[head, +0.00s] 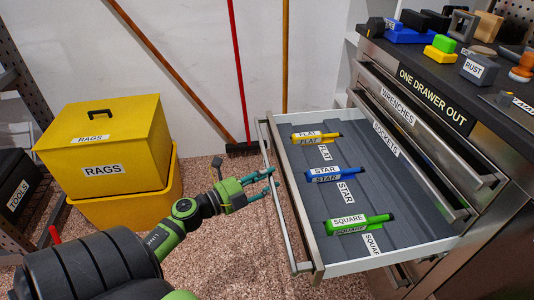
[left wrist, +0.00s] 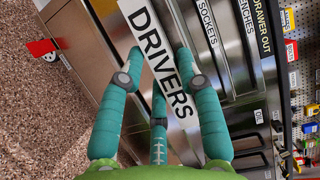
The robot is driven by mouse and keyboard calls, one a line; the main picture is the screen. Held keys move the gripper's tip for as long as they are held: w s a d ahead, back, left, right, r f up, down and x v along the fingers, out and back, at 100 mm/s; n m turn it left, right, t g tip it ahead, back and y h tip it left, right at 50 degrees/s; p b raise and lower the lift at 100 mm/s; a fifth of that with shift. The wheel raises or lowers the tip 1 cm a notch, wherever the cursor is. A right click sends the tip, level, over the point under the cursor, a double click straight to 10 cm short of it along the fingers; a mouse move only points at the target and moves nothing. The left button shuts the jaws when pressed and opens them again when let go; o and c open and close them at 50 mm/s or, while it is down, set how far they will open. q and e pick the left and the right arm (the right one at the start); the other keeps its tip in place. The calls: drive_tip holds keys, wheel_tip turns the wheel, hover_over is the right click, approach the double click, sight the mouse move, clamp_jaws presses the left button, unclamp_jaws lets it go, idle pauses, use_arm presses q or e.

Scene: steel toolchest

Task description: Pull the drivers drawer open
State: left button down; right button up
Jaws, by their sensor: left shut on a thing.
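The drivers drawer (head: 400,255) stands pulled out from the steel toolchest. A yellow FLAT driver (head: 317,138), a blue STAR driver (head: 335,174) and a green SQUARE driver (head: 358,224) lie in it, each beside its own label. My left gripper (head: 270,178) is at the long bar handle (head: 285,228) on the drawer's front, shut on it. In the left wrist view the gripper's teal fingers (left wrist: 160,65) lie either side of the DRIVERS label (left wrist: 158,55). The exact finger contact is partly hidden. My right gripper is not in view.
The WRENCHES (head: 397,106) and SOCKETS (head: 385,136) drawers above are shut. Tools and blocks sit on the dark chest top (head: 420,62). A yellow RAGS box (head: 110,150) stands at left. A broom (head: 240,149) leans on the wall. Speckled floor is open before the drawer.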

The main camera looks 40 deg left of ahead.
use_arm(q)
drive_tip(key=c, duration=0.8)
unclamp_jaws()
drive_tip(key=shift+c, duration=0.2)
drive_tip(key=v, duration=1.2)
